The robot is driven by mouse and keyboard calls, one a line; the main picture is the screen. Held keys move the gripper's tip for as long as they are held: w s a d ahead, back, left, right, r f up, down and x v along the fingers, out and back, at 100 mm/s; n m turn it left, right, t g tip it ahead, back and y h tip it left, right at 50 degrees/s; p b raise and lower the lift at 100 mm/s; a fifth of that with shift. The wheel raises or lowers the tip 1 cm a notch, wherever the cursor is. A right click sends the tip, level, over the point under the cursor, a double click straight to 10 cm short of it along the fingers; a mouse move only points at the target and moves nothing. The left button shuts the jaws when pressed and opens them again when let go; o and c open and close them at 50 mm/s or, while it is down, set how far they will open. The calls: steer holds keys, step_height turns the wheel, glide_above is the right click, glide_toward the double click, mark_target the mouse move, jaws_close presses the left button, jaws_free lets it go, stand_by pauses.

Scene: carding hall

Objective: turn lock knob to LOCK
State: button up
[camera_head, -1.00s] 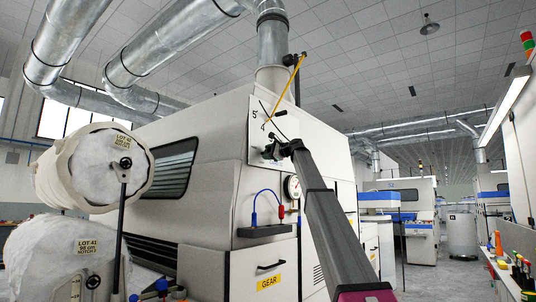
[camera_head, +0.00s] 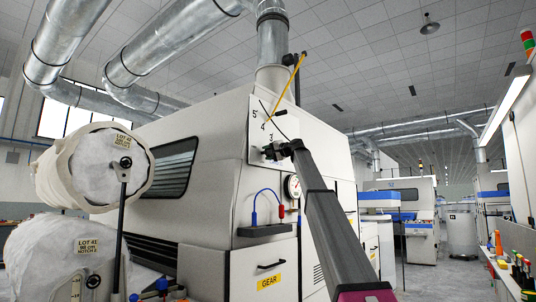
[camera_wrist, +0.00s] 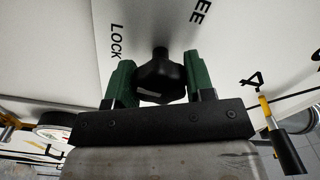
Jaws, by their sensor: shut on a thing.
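In the wrist view, a black lobed knob (camera_wrist: 160,82) sits between the green fingers of my gripper (camera_wrist: 160,68), which is shut on it. A small pale patch shows on the knob. The word LOCK (camera_wrist: 116,42) is on the white panel at the upper left of the knob, and part of a word ending in EE (camera_wrist: 201,12) is at the upper right. I cannot tell which word the knob points to. In the head view, my gripper (camera_head: 277,151) is at the white number plate (camera_head: 256,142) on the machine's corner; the knob is hidden there.
A yellow pointer (camera_head: 292,80) crosses the plate above my gripper; its black-handled end (camera_wrist: 286,150) is close at the right in the wrist view. A round gauge (camera_head: 293,187) and a small shelf (camera_head: 265,230) with a blue hose are below. Large white rolls (camera_head: 95,170) stand left.

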steer(key=shift+f+n, duration=0.1)
steer(key=shift+n, duration=0.6)
steer(key=o, duration=0.9)
steer(key=v, duration=1.1)
